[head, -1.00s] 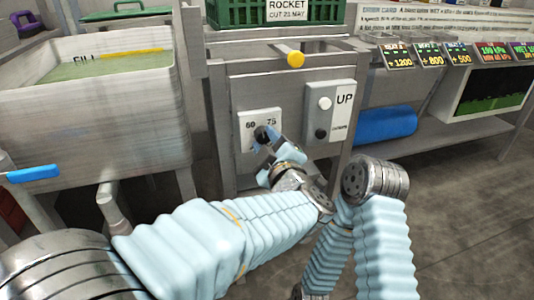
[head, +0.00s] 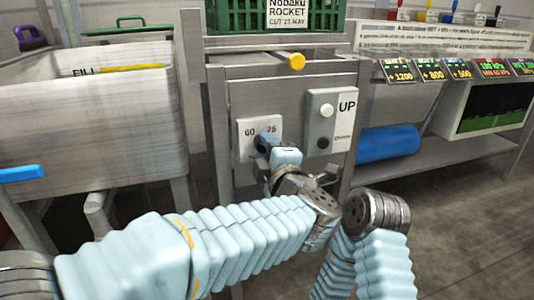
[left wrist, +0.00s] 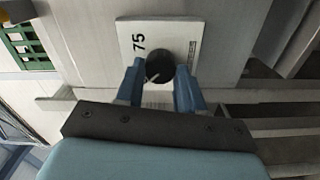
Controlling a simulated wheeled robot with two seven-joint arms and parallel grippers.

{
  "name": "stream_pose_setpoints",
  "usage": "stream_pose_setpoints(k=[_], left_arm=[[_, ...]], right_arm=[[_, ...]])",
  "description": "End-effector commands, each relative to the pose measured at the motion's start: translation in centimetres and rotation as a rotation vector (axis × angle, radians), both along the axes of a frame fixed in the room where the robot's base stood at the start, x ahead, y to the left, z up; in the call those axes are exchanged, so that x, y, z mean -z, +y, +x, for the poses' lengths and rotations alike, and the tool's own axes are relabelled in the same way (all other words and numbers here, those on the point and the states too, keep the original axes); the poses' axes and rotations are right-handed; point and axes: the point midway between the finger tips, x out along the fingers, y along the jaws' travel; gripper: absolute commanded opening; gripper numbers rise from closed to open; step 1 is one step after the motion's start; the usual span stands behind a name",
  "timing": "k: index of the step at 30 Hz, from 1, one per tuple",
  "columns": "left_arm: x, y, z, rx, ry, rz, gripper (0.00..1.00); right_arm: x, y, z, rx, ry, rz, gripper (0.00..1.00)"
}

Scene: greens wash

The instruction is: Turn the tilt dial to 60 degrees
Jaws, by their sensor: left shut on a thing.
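The tilt dial is a black round knob on a white plate (head: 245,131) marked 60 and 75, on the front of the grey metal stand. My left gripper (head: 266,146) is at the plate and covers most of the knob in the head view. In the left wrist view the knob (left wrist: 159,66) sits between the two blue fingertips, which are shut on it. A short pale pointer line shows on the knob, near the left finger. The 75 is readable there, but the angle pointed at is not clear. My right gripper is not in view.
A box with UP and DOWN buttons (head: 328,118) is just right of the dial plate. A wash basin (head: 85,130) stands left, a blue roll (head: 388,141) right. A green crate (head: 235,17) is on top.

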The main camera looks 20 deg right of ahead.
Motion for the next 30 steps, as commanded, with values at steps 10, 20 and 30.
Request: stream_pose_setpoints(k=[10,20,30], left_arm=[[0.1,0.0,0.0,0.000,0.003,-0.002,0.07],[0.1,0.0,0.0,0.001,0.001,-0.001,0.63],[-0.1,-0.2,-2.9,0.004,0.001,0.000,0.63]], right_arm=[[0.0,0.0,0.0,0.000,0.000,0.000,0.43],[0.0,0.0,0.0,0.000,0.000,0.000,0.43],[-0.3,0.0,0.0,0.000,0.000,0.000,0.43]])
